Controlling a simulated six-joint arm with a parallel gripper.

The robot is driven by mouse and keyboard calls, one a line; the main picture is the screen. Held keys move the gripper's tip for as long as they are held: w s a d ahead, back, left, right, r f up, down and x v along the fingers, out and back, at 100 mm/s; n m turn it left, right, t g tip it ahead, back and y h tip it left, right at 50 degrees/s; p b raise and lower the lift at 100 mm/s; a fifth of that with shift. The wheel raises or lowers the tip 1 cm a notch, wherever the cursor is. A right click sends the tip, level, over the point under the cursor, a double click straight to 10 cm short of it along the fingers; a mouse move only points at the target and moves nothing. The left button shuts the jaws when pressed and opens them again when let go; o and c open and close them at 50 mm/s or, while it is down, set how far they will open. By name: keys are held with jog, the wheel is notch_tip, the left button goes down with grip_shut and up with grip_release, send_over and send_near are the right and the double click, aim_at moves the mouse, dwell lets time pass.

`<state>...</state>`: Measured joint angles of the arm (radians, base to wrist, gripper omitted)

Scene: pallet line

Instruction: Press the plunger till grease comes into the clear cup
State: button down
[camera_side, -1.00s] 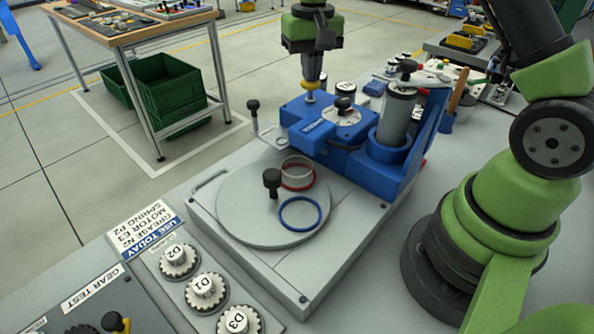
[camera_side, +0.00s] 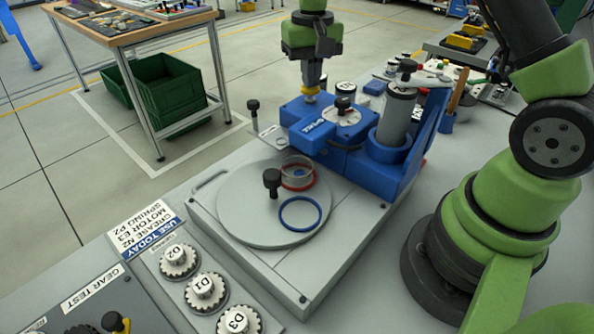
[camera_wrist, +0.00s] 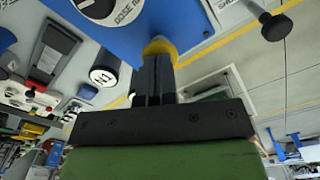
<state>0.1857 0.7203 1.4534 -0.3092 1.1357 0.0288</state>
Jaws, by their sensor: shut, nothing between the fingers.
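The blue grease dispenser (camera_side: 318,108) stands on the grey machine plate. Its plunger's yellow cap (camera_side: 311,93) is low, close to the blue body. My gripper (camera_side: 312,85) is shut and empty, pointing down with its fingertips on the cap. In the wrist view, my closed fingers (camera_wrist: 155,60) meet the yellow cap (camera_wrist: 158,46). The clear cup (camera_side: 297,165) stands on the round grey disc, with a red ring around its lower part. A small blue patch shows inside the cup.
A black knob (camera_side: 272,180) and a blue ring (camera_side: 300,214) are on the round disc (camera_side: 240,205). A grey cylinder (camera_side: 397,115) stands right of the dispenser. Dials D1, D2 and D3 line the front left.

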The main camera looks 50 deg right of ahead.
jog(key=shift+r, duration=3.35)
jog(key=s+a+r+t, duration=0.2)
jog(key=s+a+r, duration=0.25)
jog(key=r, duration=0.25)
jog(key=s+a+n+t+y, duration=0.1)
jog(key=s+a+t, duration=0.1)
jog(key=s, duration=0.6)
jog(key=s+a+n+t+y, duration=0.1)
jog(key=s+a+t, duration=0.2)
jog(key=s, duration=0.6)
jog(key=shift+s+r, duration=0.2)
jog(key=shift+r, duration=0.15)
